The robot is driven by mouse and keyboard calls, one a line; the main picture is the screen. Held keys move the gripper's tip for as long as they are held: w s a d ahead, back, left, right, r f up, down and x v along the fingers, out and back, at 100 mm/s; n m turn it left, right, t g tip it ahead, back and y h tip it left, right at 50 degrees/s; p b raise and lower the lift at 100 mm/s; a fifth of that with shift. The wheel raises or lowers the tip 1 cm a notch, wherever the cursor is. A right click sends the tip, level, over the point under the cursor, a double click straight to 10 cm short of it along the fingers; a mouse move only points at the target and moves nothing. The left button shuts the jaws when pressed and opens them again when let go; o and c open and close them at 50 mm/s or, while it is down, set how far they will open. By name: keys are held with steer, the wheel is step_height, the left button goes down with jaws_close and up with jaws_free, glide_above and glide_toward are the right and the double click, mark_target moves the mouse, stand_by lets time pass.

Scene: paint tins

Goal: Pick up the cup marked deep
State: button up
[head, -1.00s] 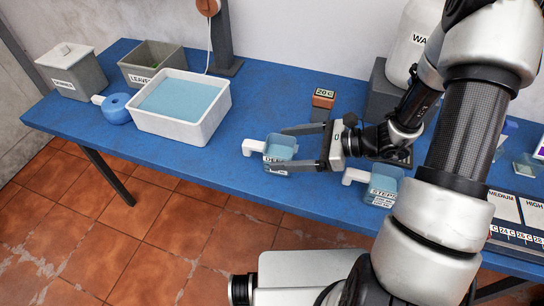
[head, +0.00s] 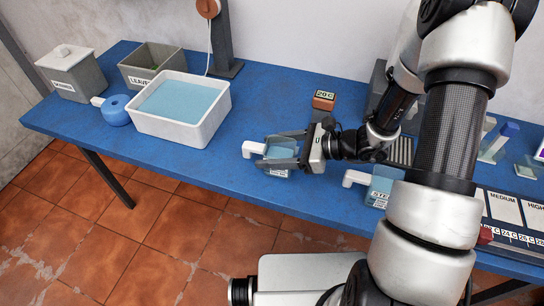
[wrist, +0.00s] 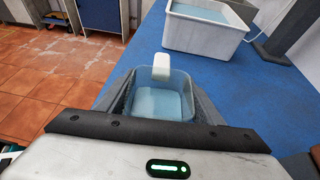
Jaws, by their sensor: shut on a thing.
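A small clear blue-tinted cup (head: 281,172) with a white handle pointing left is near the front edge of the blue table. Its front label is partly covered by a finger and too small to read. It also shows in the wrist view (wrist: 158,104), holding pale blue liquid, handle pointing away from me. My gripper (head: 270,150) is shut on this cup, one finger on each side. The cup is upright; I cannot tell if it is off the table. A second similar cup (head: 380,186), its label starting "STE", stands to the right, partly hidden by my arm.
A "20 C" block (head: 323,100) stands behind the gripper. Table between basin and cup is clear.

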step_height(320, 180, up, 10)
steer(key=p, duration=0.2)
stand_by(0.3)
steer(key=o, duration=0.6)
steer(key=shift+c, duration=0.2)
steer(key=c, duration=0.5)
steer(key=w+d+r+m+t+h+p, duration=0.1)
steer(key=w+d+r+m+t+p, duration=0.1)
steer(key=d+r+p, duration=0.2)
steer(key=w+d+r+m+t+h+p, duration=0.1)
steer(key=w+d+r+m+t+p, duration=0.1)
steer(key=d+p, duration=0.5)
steer(key=shift+w+d+r, duration=0.4)
steer(key=shift+d+r, duration=0.45)
steer(key=shift+d, duration=0.2)
